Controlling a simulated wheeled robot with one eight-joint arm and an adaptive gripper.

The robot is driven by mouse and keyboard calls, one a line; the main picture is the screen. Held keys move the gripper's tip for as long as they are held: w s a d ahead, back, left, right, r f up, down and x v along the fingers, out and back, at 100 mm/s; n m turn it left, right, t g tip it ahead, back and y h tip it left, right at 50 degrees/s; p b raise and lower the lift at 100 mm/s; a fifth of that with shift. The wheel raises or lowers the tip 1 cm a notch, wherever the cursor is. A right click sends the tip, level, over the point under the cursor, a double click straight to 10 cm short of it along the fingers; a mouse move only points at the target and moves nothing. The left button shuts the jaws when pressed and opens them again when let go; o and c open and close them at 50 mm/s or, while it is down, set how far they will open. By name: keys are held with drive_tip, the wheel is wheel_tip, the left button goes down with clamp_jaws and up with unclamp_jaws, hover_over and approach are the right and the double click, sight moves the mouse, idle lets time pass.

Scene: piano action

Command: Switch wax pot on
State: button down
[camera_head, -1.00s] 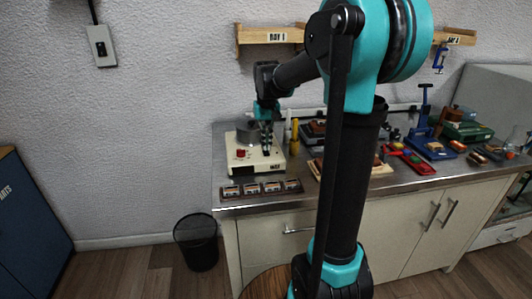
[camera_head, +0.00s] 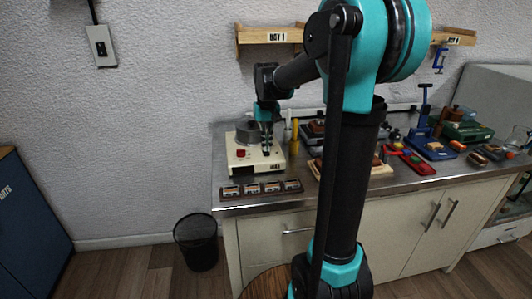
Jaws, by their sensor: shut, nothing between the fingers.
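The wax pot is a cream box-shaped unit (camera_head: 243,164) with a round grey pot (camera_head: 246,132) on top. It stands at the left end of the steel bench. A red switch (camera_head: 240,154) shows on the left of its top face, and a dark label is on its front edge. My gripper (camera_head: 267,150) is shut and empty, pointing down over the right part of the unit, to the right of the red switch. Whether the fingertips touch the unit I cannot tell. The switch's on or off position is too small to tell.
A dark tray with several small blocks (camera_head: 260,188) lies at the bench's front edge before the unit. A yellow bottle (camera_head: 294,131) stands to its right. More tools, a red tray (camera_head: 416,164) and a blue press (camera_head: 424,110) are farther right. My arm hides the middle bench.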

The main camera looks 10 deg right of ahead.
sight(267, 154)
drive_tip(key=shift+f, duration=0.8)
idle(0.4)
drive_tip(key=shift+r, duration=3.5)
drive_tip(key=shift+s, duration=0.1)
